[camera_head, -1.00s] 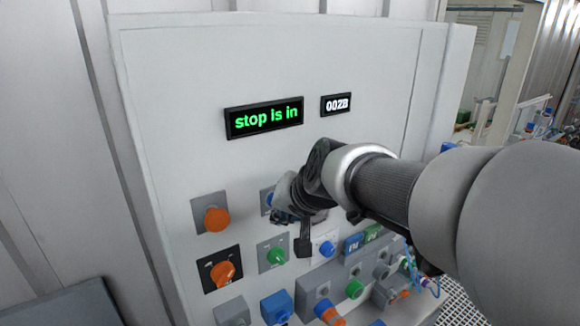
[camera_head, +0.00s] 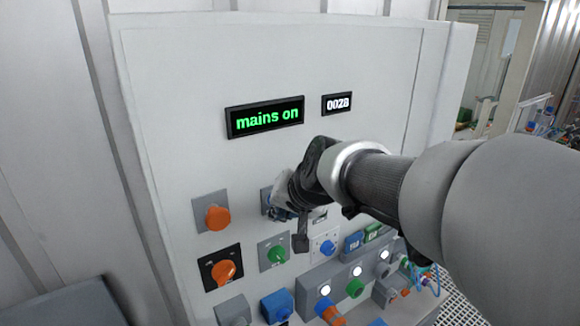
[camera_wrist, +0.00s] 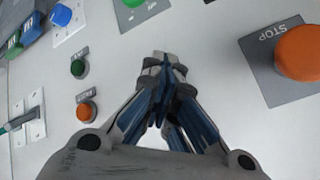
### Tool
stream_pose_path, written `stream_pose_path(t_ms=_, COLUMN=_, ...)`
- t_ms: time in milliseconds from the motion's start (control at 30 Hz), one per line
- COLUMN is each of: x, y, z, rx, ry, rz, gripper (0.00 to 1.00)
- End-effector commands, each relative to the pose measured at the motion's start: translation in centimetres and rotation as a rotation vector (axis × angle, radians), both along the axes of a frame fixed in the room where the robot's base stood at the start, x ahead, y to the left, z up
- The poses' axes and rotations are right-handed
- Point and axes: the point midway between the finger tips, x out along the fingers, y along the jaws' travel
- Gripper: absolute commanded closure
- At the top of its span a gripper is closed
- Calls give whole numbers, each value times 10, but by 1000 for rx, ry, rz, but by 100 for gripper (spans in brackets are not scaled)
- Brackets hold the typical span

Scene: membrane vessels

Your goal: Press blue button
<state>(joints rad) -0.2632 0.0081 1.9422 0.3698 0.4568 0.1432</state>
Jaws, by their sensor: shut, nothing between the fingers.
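In the head view my gripper (camera_head: 281,212) is shut and empty, up against the grey panel front. Beside its fingertips, on a grey plate, a blue part (camera_head: 267,197) shows, mostly hidden by the gripper. I cannot tell whether the fingers touch it. Another blue button (camera_head: 327,248) sits on a white plate, lower right of the gripper; it also shows at the top left of the wrist view (camera_wrist: 61,15). In the wrist view my gripper's fingers (camera_wrist: 164,65) are together and hide what lies right behind them.
An orange STOP button (camera_wrist: 299,53) is beside the gripper, left of it in the head view (camera_head: 217,217). A green button (camera_head: 278,255) and an orange rotary switch (camera_head: 223,272) are below. A display (camera_head: 265,117) reads "mains on". Several controls crowd the lower panel.

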Motion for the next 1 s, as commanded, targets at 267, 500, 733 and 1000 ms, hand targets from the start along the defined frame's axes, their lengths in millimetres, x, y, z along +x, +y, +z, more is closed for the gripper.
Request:
stream_pose_path(t_ms=267, x=3, y=2, z=1, rx=1, ry=-1, rz=0, gripper=100)
stream_pose_path(t_ms=500, x=3, y=2, z=1, rx=1, ry=-2, rz=0, gripper=100)
stream_pose_path(t_ms=733, x=-2, y=-3, z=0, rx=1, ry=-4, rz=-2, gripper=100)
stream_pose_path(t_ms=1000, x=-11, y=-9, z=0, rx=1, ry=-1, rz=-1, gripper=100)
